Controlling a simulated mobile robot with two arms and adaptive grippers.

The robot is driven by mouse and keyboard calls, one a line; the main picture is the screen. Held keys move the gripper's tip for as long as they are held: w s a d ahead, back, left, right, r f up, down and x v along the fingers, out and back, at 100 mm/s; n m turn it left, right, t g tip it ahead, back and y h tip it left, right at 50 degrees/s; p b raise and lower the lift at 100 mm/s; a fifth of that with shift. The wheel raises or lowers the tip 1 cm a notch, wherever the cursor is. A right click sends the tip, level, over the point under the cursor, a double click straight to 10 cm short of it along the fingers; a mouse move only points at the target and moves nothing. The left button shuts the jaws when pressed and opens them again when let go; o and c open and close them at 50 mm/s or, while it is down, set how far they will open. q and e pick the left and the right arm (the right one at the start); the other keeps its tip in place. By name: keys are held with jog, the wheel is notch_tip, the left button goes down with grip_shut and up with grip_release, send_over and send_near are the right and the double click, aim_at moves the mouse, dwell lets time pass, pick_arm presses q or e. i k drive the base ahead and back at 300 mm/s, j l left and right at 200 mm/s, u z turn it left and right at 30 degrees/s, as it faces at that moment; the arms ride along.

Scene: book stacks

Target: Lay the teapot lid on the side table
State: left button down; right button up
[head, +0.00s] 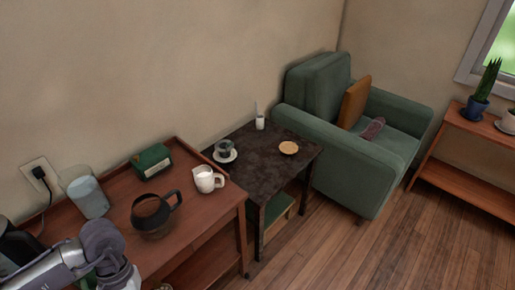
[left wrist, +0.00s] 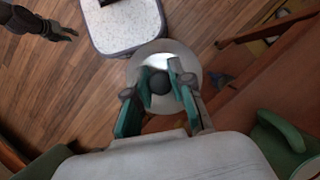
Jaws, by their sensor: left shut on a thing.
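The side table (head: 258,148) has a dark top and stands between the wooden console and the armchair in the head view. In the left wrist view, my left gripper (left wrist: 161,80) is shut on the dark round knob of a pale round disc, which I take for the teapot lid (left wrist: 154,49). The lid hangs in the air, apart from the side table. In the head view my left arm is at the lower left and its fingers are not clear. My right gripper (left wrist: 66,34) shows dark at the upper left of the left wrist view; its jaw state is unclear.
A cup on a saucer (head: 225,156), a small white pot (head: 260,123) and a tan round piece (head: 289,147) stand on the side table. The console (head: 186,217) holds a dark glass pot (head: 151,214), a white jug (head: 206,180) and a green box (head: 151,160). Bare tabletop lies between.

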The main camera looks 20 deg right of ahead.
aim_at(268, 164)
jog(key=i+l+u, duration=0.15)
jog(key=l, duration=0.4)
jog(key=i+l+u, duration=0.2)
jog(key=l, duration=0.35)
jog(key=i+l+u, duration=0.15)
jog(key=i+l, duration=0.15)
jog(key=l, duration=0.3)
jog(key=i+l+u, duration=0.2)
jog(key=l, duration=0.4)
jog(key=l+u, duration=0.15)
jog(key=l, duration=0.45)
jog(key=i+l+u, duration=0.2)
jog(key=l, duration=0.4)
jog(key=k, duration=0.1)
